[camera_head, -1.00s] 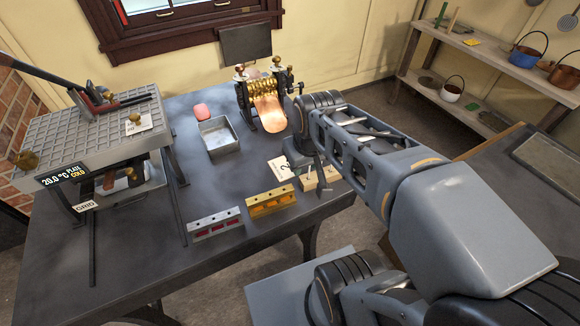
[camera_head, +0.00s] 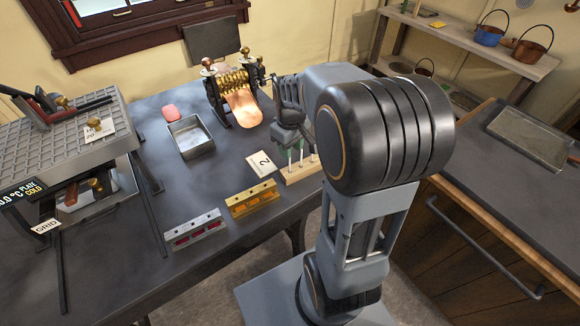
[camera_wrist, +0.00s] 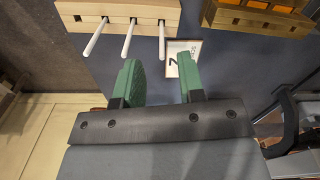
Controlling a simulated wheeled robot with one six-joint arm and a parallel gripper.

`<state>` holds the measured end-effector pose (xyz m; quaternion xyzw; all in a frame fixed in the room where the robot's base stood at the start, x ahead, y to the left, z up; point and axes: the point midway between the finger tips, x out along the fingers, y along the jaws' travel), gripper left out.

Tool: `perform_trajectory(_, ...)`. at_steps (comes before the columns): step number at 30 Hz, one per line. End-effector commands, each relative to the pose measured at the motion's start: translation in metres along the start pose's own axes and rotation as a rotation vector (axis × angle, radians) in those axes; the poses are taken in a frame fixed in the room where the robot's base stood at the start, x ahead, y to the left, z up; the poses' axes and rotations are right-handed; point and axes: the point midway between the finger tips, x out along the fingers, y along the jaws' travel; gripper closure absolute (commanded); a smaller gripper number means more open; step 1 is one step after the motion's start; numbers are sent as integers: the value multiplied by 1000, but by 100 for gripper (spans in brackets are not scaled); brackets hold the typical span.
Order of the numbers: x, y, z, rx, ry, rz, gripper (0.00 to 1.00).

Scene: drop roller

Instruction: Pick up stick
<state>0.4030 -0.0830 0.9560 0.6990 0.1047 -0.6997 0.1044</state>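Three thin white sticks stand in a pale wooden block, which shows in the head view (camera_head: 302,172) and at the top left of the wrist view (camera_wrist: 60,15). In the wrist view, the right-hand stick (camera_wrist: 162,38) lines up with the gap between my fingers; the middle stick (camera_wrist: 129,38) and left stick (camera_wrist: 97,36) lie further left. My gripper (camera_wrist: 158,68) is open, with two green fingers apart and nothing between them. In the head view my gripper is over the block, partly hidden by my arm; contact with a stick cannot be told.
A metal tray (camera_head: 190,137) and a brass roller machine (camera_head: 234,92) stand behind. A counter (camera_head: 500,190) is at the right.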

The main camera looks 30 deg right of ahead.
Motion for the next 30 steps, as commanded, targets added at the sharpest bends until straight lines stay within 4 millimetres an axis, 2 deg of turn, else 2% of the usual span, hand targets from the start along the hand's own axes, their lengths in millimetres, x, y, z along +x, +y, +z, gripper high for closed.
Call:
perform_trajectory(5,9,0,0,1,-1,-1,64)
perform_trajectory(15,51,-2,-1,2,-2,-1,64)
perform_trajectory(25,56,-2,-2,2,1,1,64)
perform_trajectory(30,56,-2,-2,2,1,1,78)
